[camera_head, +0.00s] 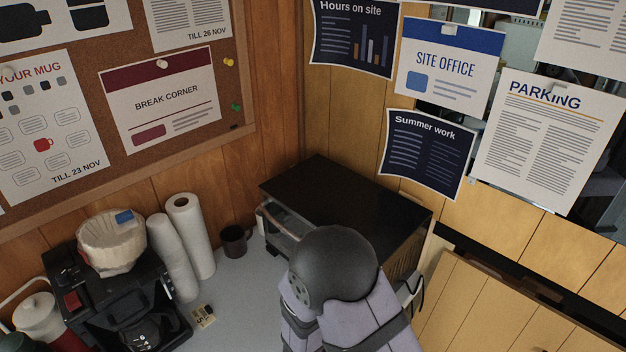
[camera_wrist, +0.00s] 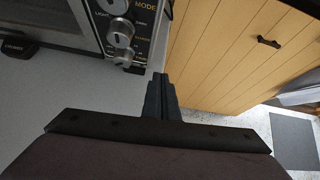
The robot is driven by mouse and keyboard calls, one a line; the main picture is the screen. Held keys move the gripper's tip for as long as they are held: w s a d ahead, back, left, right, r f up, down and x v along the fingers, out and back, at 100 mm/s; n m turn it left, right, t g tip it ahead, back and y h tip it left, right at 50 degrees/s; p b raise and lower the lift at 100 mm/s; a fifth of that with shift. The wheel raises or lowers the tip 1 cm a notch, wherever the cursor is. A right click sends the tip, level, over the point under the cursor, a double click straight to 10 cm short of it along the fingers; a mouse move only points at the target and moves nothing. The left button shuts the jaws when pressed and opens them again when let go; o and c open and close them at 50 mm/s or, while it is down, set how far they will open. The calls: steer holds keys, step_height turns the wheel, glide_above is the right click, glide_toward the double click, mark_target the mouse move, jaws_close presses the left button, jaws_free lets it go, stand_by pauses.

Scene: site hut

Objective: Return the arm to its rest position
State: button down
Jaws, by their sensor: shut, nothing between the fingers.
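My gripper (camera_wrist: 160,92) shows in the wrist view with its dark fingers together and nothing between them. It points down past the counter edge, beside the front panel of an oven with knobs (camera_wrist: 122,30). In the head view my arm rises in front of the black-topped oven (camera_head: 345,200). The fingers are hidden in that view.
A coffee machine (camera_head: 110,290) with a paper filter stands at the left, near paper rolls (camera_head: 190,235) and a dark mug (camera_head: 235,241). The grey counter (camera_head: 240,310) is partly bare. A wooden cabinet (camera_wrist: 235,50) lies right of the gripper, with floor beyond.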

steer(key=s+d+r+m+g, duration=0.6)
steer(key=s+d+m, duration=0.25)
steer(key=m, duration=0.45)
steer(key=s+a+r+m+y, duration=0.4)
steer(key=s+a+m+y, duration=0.1)
steer(key=m, duration=0.9)
steer(key=shift+s+a+r+m+y, duration=0.3)
steer(key=shift+a+r+m+y, duration=0.1)
steer(key=shift+y, duration=0.5)
